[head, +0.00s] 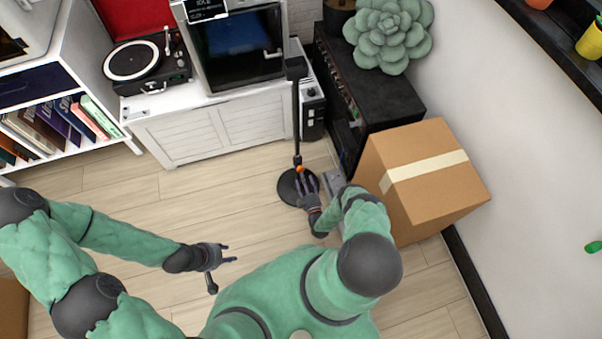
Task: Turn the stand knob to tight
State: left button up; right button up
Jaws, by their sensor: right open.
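The stand (297,115) is a thin black pole that rises from a round black base (287,190) on the wooden floor. A small orange knob (299,169) sits low on the pole, with a dark collar just above it. My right gripper (306,183) is open over the base. Its fingers point up the picture toward the knob, with the tips just below it; I cannot tell whether they touch it. The knob's turn position is too small to read. My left gripper (225,264) is open and empty over the floor, to the left, well apart from the stand.
A taped cardboard box (425,205) stands close on the right of my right arm. Behind the stand are a white cabinet (205,135) with a turntable (135,62) and a dark-windowed machine (235,50), and a black unit (385,105). Floor between my grippers is clear.

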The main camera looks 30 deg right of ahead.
aim_at(301, 171)
jog(key=shift+b+x, duration=0.6)
jog(key=shift+x, duration=1.9)
jog(key=c, duration=1.1)
